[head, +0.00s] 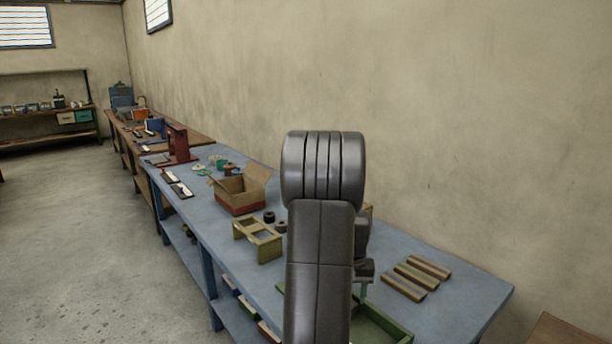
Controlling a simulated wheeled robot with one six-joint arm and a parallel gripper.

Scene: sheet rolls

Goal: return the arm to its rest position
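My arm (320,245) rises dark grey in the middle of the head view, in front of the blue workbench. It bends at a thick ribbed joint at the top, and the far part comes down behind it. A piece of my gripper (364,279) shows just right of the arm, above the bench and near a green tray. Its fingers are mostly hidden by the arm, so I cannot tell whether they are open or hold anything.
The blue bench (460,290) carries an open cardboard box (240,196), an olive stand (257,240), a green tray (385,322) and several striped bars (403,287). A wall stands close behind it. Open floor (90,250) lies to the left.

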